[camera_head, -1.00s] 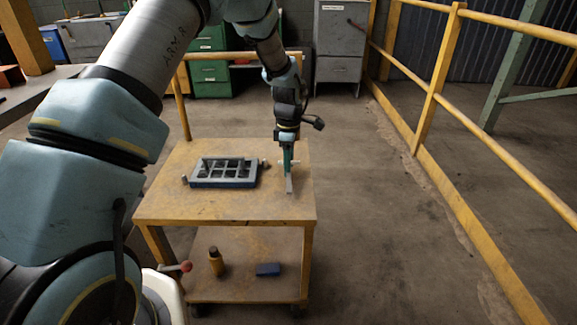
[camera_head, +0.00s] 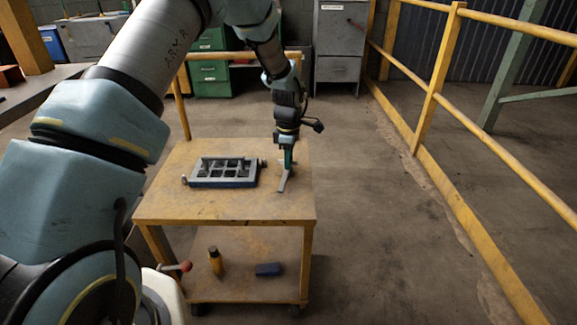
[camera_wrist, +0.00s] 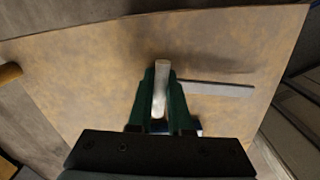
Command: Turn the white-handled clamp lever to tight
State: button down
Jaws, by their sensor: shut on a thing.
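The white handle (camera_wrist: 161,88) of the clamp lever shows in the wrist view between the two green fingers of my gripper (camera_wrist: 162,76). My gripper is shut on it. A flat grey bar (camera_wrist: 217,88) extends to the right of the handle there. In the head view my gripper (camera_head: 287,160) points down at the right part of the yellow table, and the grey bar (camera_head: 282,184) shows below it, slanting down to the left. The white handle is hidden in the head view. The lever's pivot is not clear in either view.
A grey open-grid block (camera_head: 222,172) on a dark blue base sits on the left of the yellow table (camera_head: 225,208). A bottle (camera_head: 215,261) and a blue block (camera_head: 268,269) are on the lower shelf. A yellow railing (camera_head: 490,145) runs along the right.

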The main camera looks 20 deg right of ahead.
jog(key=shift+m, duration=0.3)
jog(key=m+p, duration=0.1)
jog(key=m, duration=0.2)
jog(key=shift+m, duration=0.3)
jog(key=m, duration=0.4)
jog(key=shift+m+p, duration=0.3)
jog(key=m, duration=0.4)
jog(key=shift+m+p, duration=0.3)
jog(key=shift+p, duration=0.05)
jog(key=shift+m, duration=2.2)
jog(key=c, duration=0.8)
grip_release()
jog(key=shift+c, duration=0.2)
jog(key=shift+r, duration=0.1)
